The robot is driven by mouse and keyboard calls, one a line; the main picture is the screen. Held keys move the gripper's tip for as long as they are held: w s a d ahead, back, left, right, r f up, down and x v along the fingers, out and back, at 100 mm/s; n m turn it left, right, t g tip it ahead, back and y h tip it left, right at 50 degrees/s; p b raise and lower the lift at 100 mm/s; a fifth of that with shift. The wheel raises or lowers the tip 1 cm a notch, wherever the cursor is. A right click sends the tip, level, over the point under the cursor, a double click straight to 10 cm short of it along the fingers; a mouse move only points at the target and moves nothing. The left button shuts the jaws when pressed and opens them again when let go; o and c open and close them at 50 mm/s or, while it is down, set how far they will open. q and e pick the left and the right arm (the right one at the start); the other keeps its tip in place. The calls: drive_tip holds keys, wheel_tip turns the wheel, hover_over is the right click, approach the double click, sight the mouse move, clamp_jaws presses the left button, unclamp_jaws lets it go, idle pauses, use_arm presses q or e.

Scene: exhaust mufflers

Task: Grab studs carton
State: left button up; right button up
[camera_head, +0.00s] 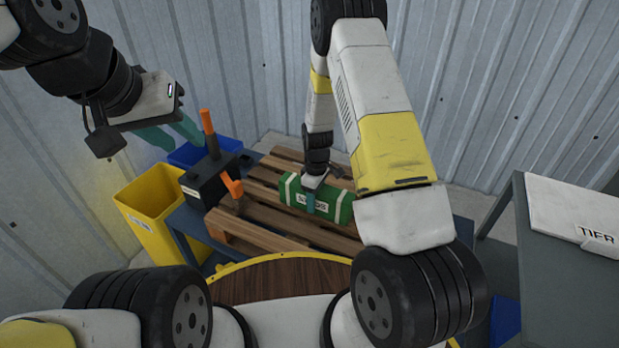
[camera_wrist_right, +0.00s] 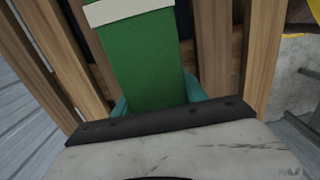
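The studs carton (camera_head: 290,194) is a green box with cream bands and a white label, lying on the wooden pallet. My right gripper (camera_head: 315,203) reaches down over it, one teal finger against its near face. In the right wrist view the carton (camera_wrist_right: 150,60) runs between the two teal fingers of my right gripper (camera_wrist_right: 158,98). I see no clear gap on either side, but cannot tell whether they press on it. My left gripper (camera_head: 173,135) hangs at the upper left, empty, its teal fingers apart.
The pallet (camera_head: 262,232) rests on a blue table. Left of the carton are a black box (camera_head: 205,186) and orange-handled tools (camera_head: 232,184). A grey cabinet (camera_head: 560,262) stands at the right.

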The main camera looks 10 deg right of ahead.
clamp_jaws()
